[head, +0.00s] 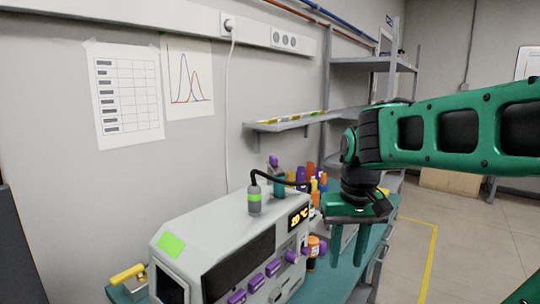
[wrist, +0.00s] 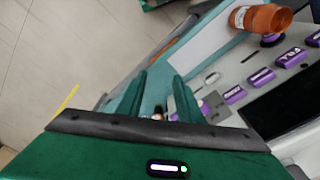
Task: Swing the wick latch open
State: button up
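The instrument (head: 190,232) is a pale grey box with a dark front window on the teal bench. Several purple labelled tabs (head: 256,283) line its front, and they also show in the wrist view (wrist: 262,77). I cannot tell for sure which part is the wick latch. A small silver piece (wrist: 212,79) and a grey rounded piece (wrist: 217,104) lie near the right finger in the wrist view. My gripper (head: 347,266) is open and empty, fingers down, to the right of the instrument. Its fingers (wrist: 160,76) stand apart in the wrist view, with no contact visible.
An orange bottle (head: 315,247) is at the instrument's right end; it also shows in the wrist view (wrist: 260,18). A grey bottle with a green band (head: 254,199) and black tube stands on top. Several coloured bottles (head: 312,180) stand behind. Open floor (head: 465,245) lies right.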

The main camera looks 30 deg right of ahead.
jog(key=w+r+n+t, duration=0.1)
jog(key=w+r+t, duration=0.1)
jog(key=w+r, duration=1.25)
jog(key=n+t, duration=0.1)
jog(key=n, duration=0.1)
send_near(273, 156)
jog(key=shift+h, duration=0.3)
jog(key=x, duration=0.8)
jog(key=shift+a+f, duration=0.15)
jog(key=shift+f, duration=0.15)
grip_shut()
